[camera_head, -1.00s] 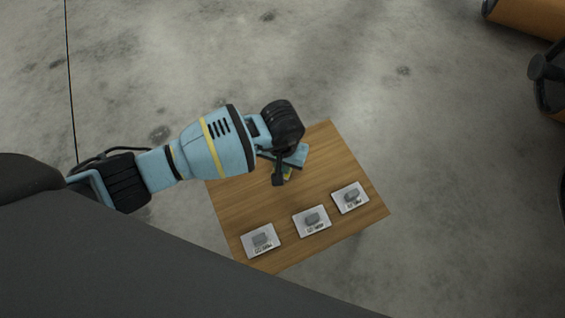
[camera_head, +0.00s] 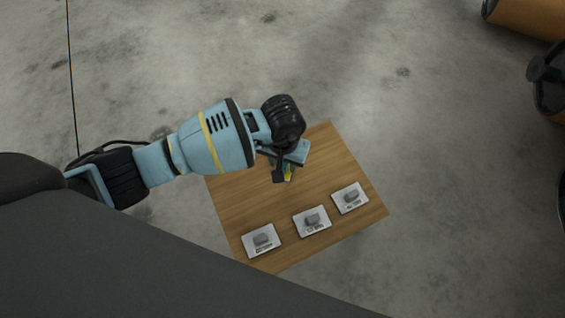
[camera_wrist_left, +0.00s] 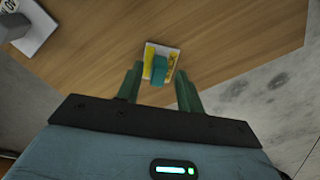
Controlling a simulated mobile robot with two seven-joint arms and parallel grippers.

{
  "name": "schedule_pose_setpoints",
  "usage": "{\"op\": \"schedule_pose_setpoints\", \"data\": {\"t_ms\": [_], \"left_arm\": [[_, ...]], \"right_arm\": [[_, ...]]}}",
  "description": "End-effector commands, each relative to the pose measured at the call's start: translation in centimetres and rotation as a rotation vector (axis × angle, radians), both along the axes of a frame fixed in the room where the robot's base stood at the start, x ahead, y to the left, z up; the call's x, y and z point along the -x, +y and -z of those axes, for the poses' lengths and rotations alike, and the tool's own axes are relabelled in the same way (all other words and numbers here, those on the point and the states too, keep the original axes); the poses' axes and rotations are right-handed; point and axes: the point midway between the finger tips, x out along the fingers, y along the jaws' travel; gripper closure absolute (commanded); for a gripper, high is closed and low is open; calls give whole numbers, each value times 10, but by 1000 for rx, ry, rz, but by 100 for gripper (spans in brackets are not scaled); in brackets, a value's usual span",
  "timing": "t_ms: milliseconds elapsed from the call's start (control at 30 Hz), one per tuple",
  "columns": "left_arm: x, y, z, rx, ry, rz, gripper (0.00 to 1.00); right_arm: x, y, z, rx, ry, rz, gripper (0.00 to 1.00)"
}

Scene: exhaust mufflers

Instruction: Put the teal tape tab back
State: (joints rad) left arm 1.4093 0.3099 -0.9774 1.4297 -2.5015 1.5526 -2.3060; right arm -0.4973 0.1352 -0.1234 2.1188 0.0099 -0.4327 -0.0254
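In the left wrist view a small white card (camera_wrist_left: 150,47) lies on the wooden table. In the head view my left gripper (camera_head: 284,168) is over the far part of the table and hides most of the card. My right gripper is not in view.
Three white cards with grey blocks, left (camera_head: 262,251), middle (camera_head: 312,232) and right (camera_head: 350,208), lie along the near side of the wooden table (camera_head: 245,200). The table's middle is clear. Concrete floor surrounds it.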

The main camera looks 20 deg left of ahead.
Motion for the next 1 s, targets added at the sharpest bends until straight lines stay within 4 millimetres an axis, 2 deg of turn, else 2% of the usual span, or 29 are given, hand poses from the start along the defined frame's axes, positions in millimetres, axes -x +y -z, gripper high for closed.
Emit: {"op": "schedule_pose_setpoints", "data": {"t_ms": [33,200,433,633,1000], "left_arm": [[-1,1,-15,-1,-5,2,63],[-1,1,-51,-1,-6,1,63],[0,0,-86,0,-3,1,63],[0,1,-98,-2,0,1,63],[1,0,-98,1,3,-1,63]], "right_arm": [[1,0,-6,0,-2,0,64],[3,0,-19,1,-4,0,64],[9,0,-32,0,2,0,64],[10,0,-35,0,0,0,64],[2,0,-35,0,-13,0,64]]}}
